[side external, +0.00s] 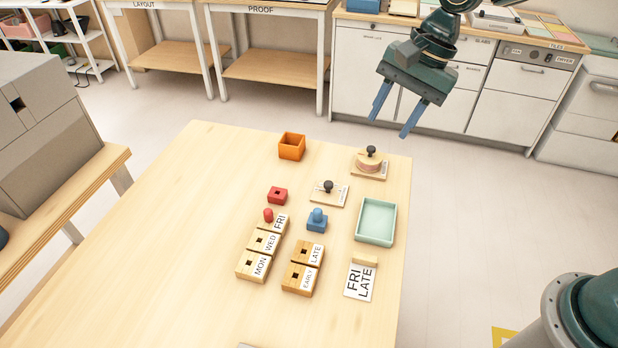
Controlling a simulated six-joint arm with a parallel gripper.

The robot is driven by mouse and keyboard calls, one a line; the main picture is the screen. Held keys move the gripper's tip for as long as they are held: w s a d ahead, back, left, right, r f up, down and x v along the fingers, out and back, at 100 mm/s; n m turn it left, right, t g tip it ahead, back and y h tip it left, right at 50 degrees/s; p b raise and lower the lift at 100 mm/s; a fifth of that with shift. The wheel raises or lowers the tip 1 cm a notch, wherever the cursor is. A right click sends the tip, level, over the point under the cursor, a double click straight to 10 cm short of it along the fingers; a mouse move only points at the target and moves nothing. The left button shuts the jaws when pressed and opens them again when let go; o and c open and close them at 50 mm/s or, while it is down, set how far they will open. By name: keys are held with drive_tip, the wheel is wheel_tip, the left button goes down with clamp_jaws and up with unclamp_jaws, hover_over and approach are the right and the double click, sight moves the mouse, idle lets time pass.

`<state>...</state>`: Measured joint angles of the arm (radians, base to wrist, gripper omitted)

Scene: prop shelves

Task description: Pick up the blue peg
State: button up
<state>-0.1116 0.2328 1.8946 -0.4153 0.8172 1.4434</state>
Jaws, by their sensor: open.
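The blue peg (317,213) has a rounded top and stands upright in a blue square block (317,225) near the middle right of the table. My gripper (392,120) hangs high above the far right part of the table in the side external view. Its two blue fingers point down and are spread apart with nothing between them. It is well away from the blue peg, up and to the right in the picture.
A red peg (268,215) stands left of the blue one, beside an empty red block (277,195). Labelled wooden blocks (253,266) are in front. An orange box (292,147), a mint tray (376,222) and a FRI LATE card (359,283) lie around. The table's left side (150,230) is clear.

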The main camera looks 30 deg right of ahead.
drive_tip(key=w+a+f+m+g, duration=0.1)
drive_tip(key=w+a+f+m, duration=0.1)
drive_tip(key=f, duration=0.2)
drive_tip(key=w+a+f+m+g+y, duration=0.1)
drive_tip(key=w+a+f+m, duration=0.1)
drive_tip(key=f, duration=0.3)
drive_tip(key=shift+w+a+f+m, duration=0.3)
drive_tip(key=shift+w+a+m, duration=0.1)
drive_tip(key=shift+w+a, duration=0.35)
drive_tip(key=shift+s+a, duration=0.1)
drive_tip(key=shift+a, duration=0.05)
hover_over(320, 209)
drive_tip(key=d, duration=0.2)
drive_tip(key=shift+w+f, duration=0.2)
drive_tip(key=shift+f, duration=3.75)
drive_tip(key=shift+x, duration=2.65)
drive_tip(key=shift+w, duration=0.1)
clamp_jaws()
